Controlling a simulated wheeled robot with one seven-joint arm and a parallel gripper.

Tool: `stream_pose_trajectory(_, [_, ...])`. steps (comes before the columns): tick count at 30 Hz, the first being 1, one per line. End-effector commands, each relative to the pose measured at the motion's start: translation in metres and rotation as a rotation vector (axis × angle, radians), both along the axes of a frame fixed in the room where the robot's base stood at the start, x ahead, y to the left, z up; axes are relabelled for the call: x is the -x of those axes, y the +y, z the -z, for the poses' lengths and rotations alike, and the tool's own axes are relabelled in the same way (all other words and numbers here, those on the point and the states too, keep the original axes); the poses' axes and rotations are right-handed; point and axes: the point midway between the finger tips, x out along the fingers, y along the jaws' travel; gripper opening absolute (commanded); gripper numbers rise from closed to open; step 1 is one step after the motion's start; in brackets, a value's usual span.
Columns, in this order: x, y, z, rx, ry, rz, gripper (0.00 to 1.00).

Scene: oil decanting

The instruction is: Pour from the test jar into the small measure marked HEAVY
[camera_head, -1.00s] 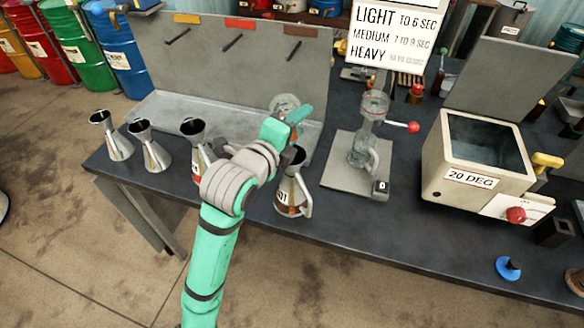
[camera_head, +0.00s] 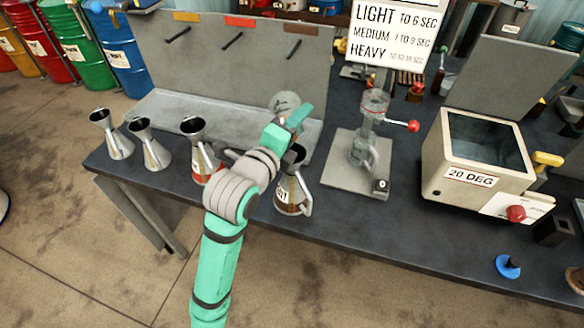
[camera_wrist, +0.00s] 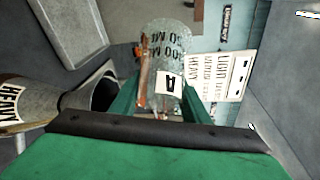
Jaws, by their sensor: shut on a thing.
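My gripper (camera_head: 290,122) is shut on the clear glass test jar, which shows in the wrist view (camera_wrist: 170,48) with a label "A" and upside-down volume marks. The jar is tilted, and a thin orange-brown strip of oil lies along its left side there. In the head view the jar (camera_head: 284,103) is partly hidden by my gripper. A metal measure marked HEAVY (camera_wrist: 38,98) shows its dark open mouth at the wrist view's left. It appears to be the brown-banded measure (camera_head: 288,194) just below my gripper in the head view. I see no stream between them.
Other metal measures (camera_head: 150,150) stand along the bench's left part, one with a red band (camera_head: 198,165) close to my arm. A grey panel (camera_head: 240,70) with pegs stands behind. Right are a glass stand (camera_head: 345,172) and a bath marked 20 DEG (camera_head: 447,160).

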Motion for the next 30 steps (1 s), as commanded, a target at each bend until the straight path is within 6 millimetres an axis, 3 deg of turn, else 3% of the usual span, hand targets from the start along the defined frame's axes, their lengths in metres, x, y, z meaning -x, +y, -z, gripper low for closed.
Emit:
stream_pose_trajectory(22, [0.0029, -0.0006, -0.0039, -0.019, -0.112, 0.000, 0.15])
stream_pose_trajectory(30, [-0.0021, 0.0001, -0.0015, 0.007, 0.081, 0.001, 0.15])
